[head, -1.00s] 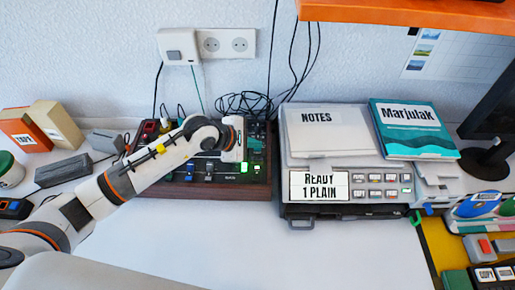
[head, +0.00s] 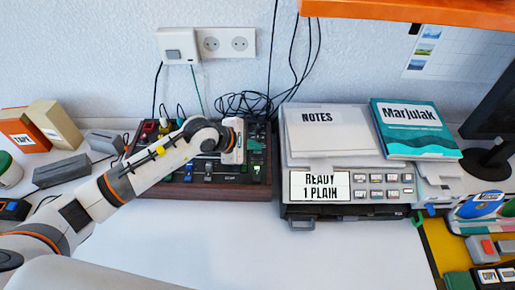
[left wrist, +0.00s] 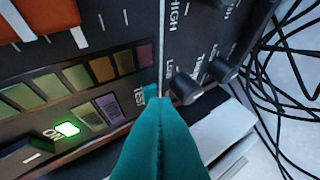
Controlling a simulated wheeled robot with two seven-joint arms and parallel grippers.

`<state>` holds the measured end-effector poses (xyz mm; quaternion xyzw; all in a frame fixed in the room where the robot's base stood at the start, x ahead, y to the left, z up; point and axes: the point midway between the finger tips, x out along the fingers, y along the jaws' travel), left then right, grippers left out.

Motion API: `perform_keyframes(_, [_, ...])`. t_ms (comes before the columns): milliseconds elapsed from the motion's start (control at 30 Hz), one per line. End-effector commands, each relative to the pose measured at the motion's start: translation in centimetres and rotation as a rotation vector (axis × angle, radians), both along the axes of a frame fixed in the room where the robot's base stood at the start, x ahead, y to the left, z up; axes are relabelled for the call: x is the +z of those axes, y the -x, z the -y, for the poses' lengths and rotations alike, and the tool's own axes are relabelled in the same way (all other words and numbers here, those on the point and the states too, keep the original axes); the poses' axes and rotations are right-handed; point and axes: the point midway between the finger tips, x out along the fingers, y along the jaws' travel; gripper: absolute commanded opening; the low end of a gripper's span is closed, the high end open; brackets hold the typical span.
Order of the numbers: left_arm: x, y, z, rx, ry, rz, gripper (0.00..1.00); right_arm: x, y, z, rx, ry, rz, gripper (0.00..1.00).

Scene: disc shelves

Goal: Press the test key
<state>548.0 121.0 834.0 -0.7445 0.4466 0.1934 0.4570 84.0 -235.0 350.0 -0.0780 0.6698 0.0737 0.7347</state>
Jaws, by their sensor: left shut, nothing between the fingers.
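My left gripper (head: 233,143) is over the dark control panel (head: 215,190), with its fingertips mostly hidden from the head view. In the left wrist view its teal fingers (left wrist: 158,105) are shut and empty, the tips right beside the white TEST lettering (left wrist: 140,97) on the panel. The test key itself is hard to make out there; the fingertips seem to cover it. I cannot tell whether they touch it. Near the lettering are rows of dim coloured keys (left wrist: 103,69) and a lit green key (left wrist: 67,130). My right gripper is not in view.
Black knobs (left wrist: 187,85) stand close to the fingertips, and loose black cables (head: 245,103) lie behind the panel. A grey printer (head: 378,180) with notes and a teal book (head: 412,125) stands to the right. The white desk in front (head: 290,245) is clear.

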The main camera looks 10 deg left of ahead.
Motion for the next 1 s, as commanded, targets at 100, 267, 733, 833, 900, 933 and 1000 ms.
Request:
perform_keyframes(100, [0.0, 0.0, 0.0, 0.000, -0.001, -0.001, 0.00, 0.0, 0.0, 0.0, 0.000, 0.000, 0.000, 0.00])
perform_keyframes(267, [0.0, 0.0, 0.0, 0.000, -0.001, -0.001, 0.00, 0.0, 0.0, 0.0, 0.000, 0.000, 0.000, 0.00])
perform_keyframes(733, [1.6, 0.0, -0.1, 0.001, -0.001, -0.002, 0.00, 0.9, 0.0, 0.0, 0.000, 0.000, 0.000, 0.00])
perform_keyframes(833, [1.6, 0.0, 0.0, 0.000, -0.001, -0.001, 0.00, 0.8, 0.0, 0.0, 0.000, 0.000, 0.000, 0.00])
perform_keyframes(900, [1.6, 0.0, 0.0, 0.000, -0.001, -0.001, 0.00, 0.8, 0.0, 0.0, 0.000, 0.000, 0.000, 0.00])
perform_keyframes(933, [1.6, 0.0, 0.0, 0.000, -0.001, -0.001, 0.00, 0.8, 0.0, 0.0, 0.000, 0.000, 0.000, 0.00])
perform_keyframes(1000, [1.8, 0.0, 0.0, 0.001, -0.001, 0.000, 0.00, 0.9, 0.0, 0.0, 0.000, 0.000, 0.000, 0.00])
